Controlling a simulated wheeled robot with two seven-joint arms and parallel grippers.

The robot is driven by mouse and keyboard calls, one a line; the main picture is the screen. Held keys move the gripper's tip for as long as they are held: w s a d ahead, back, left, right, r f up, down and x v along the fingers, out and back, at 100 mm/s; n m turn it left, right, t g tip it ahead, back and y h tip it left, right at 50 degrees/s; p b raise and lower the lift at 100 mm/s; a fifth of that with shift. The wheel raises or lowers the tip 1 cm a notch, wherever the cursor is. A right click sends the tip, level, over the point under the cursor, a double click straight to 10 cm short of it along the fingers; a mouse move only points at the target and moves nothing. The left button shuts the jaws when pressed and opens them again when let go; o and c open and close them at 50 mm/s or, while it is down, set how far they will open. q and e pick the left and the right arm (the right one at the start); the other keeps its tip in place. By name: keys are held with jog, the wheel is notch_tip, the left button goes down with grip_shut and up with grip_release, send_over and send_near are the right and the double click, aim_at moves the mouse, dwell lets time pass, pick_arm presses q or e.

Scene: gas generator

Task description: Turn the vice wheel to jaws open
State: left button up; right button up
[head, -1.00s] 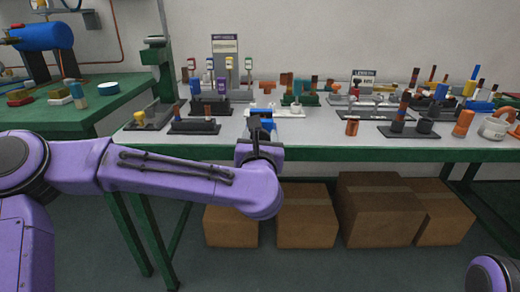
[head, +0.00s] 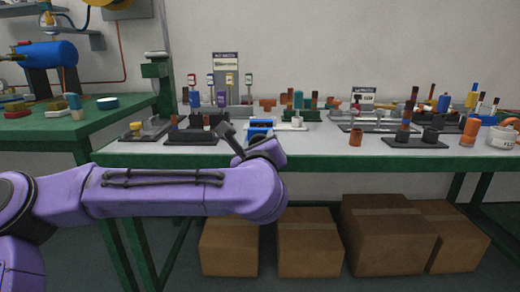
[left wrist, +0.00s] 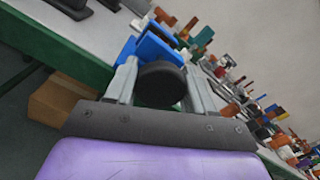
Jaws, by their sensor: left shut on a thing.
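The blue vice (head: 260,124) stands near the front edge of the grey table, just beyond my left gripper (head: 243,142). In the left wrist view the vice (left wrist: 152,48) is a blue block, and its dark round wheel (left wrist: 161,84) sits between the two fingers of my left gripper (left wrist: 162,78). The gripper is shut on the wheel, with one finger on each side. In the head view the gripper is tilted, and the wheel is hidden behind it and my wrist. How far apart the jaws are cannot be told. My right gripper is not in view.
The table (head: 310,148) carries racks and small parts behind and beside the vice. A dark block stand (head: 192,137) is close on the left, an orange-brown cylinder (head: 356,138) to the right. Cardboard boxes (head: 310,255) lie below. A green bench (head: 85,130) is at left.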

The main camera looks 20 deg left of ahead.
pick_arm(q)
jog(key=shift+a+r, duration=0.1)
jog(key=shift+r, duration=0.1)
jog(key=o, duration=1)
jog(key=shift+f, duration=0.1)
jog(key=p+v, duration=0.1)
jog(key=v, duration=0.9)
jog(key=shift+s, duration=0.3)
